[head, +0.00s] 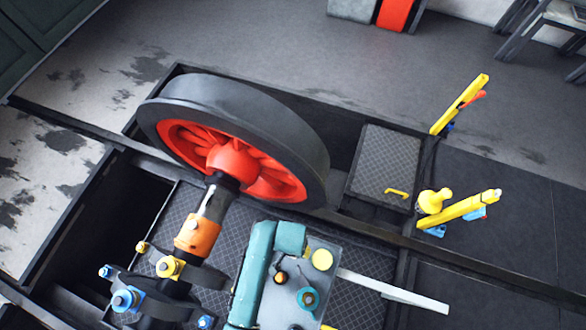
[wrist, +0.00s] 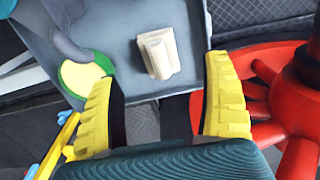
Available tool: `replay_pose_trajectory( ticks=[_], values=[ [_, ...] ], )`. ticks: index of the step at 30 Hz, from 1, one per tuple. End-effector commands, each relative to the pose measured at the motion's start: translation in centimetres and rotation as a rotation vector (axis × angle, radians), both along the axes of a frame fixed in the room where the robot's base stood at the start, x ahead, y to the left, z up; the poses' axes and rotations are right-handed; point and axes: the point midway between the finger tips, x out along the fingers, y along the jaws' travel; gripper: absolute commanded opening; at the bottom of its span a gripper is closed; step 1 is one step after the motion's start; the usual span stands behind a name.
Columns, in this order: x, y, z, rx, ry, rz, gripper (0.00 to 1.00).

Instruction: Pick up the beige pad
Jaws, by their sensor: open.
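The beige pad (wrist: 158,53) is a small block with a raised ridge. In the wrist view it lies on a grey plate (wrist: 118,38), near the top middle. My gripper (wrist: 162,78) has two yellow ribbed fingers spread wide apart. It is open and empty. The pad shows just beyond the fingertips, roughly midway between them, and no finger appears to touch it. The height of the fingers above the plate is hard to tell. I cannot make out the pad or my gripper clearly in the head view.
A yellow disc with a green rim (wrist: 86,74) is left of the pad. A red spoked wheel (wrist: 280,95) is at the right; its dark rim (head: 235,105) rises high in the head view. Yellow levers (head: 460,104) stand at the right.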

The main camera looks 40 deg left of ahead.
Motion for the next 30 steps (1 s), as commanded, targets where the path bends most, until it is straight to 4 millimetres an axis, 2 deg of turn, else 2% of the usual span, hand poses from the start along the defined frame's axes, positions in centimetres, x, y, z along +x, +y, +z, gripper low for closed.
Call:
replay_pose_trajectory(
  ticks=[5,9,11,19,30],
  values=[
    [0.2,0.0,-1.9,0.000,0.000,-0.001,0.80],
    [0.4,-0.1,-4.7,0.000,0.000,-0.001,0.80],
    [0.4,-0.1,-5.5,0.000,0.000,0.000,0.80],
    [0.4,-0.1,-5.6,0.001,-0.003,0.000,0.80],
    [0.4,-0.1,-5.6,0.001,-0.002,0.000,0.11]
  ],
)
